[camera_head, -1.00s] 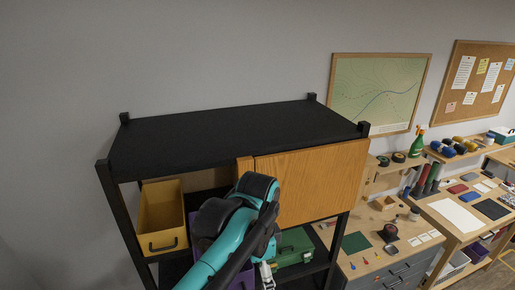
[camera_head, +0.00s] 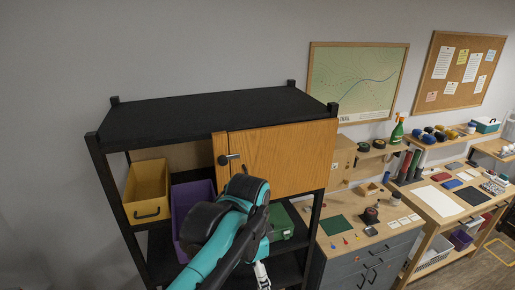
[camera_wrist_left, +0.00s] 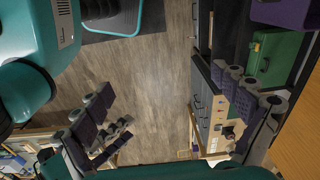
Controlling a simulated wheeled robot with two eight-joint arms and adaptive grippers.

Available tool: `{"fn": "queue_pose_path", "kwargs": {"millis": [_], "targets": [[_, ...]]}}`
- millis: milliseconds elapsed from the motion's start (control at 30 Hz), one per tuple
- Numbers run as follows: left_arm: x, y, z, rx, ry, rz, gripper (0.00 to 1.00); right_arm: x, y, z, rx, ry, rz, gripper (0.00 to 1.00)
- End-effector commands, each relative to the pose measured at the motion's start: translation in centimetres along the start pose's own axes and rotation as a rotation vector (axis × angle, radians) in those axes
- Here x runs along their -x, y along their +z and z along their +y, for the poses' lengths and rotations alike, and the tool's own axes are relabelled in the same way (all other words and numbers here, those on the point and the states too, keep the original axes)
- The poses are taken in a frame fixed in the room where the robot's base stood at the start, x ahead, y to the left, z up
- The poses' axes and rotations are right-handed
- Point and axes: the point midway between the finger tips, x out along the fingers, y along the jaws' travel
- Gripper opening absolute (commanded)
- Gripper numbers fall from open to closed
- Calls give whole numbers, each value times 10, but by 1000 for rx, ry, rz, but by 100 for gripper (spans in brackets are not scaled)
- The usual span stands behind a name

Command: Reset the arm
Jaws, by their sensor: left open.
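My left arm, teal and black, rises from the bottom of the head view in front of the black shelf (camera_head: 215,118). Its elbow covers part of the lower shelf and the bottom of the wooden cabinet door. In the left wrist view my left gripper (camera_wrist_left: 168,85) has its two dark padded fingers spread wide apart. Nothing is between them except the wooden floor (camera_wrist_left: 160,65) further off. In the head view the gripper is mostly hidden or below the picture. My right gripper is not in view.
A wooden door (camera_head: 290,155) with a black handle (camera_head: 229,159) is on the shelf. A yellow bin (camera_head: 148,190), purple bin (camera_head: 188,200) and green box (camera_head: 281,222) sit below its top. A workbench (camera_head: 350,240) with drawers stands to the right. The shelf top is bare.

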Motion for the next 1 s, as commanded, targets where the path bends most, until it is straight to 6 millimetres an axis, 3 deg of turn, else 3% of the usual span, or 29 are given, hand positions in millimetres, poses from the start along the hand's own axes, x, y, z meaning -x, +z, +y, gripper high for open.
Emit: {"fn": "queue_pose_path", "kwargs": {"millis": [267,467,1000], "targets": [[-50,23,-4,128,-44,45,97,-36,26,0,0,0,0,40],[-106,49,-8,281,-95,101,97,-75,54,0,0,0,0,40],[-344,155,-8,928,-299,390,97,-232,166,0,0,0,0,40]]}}
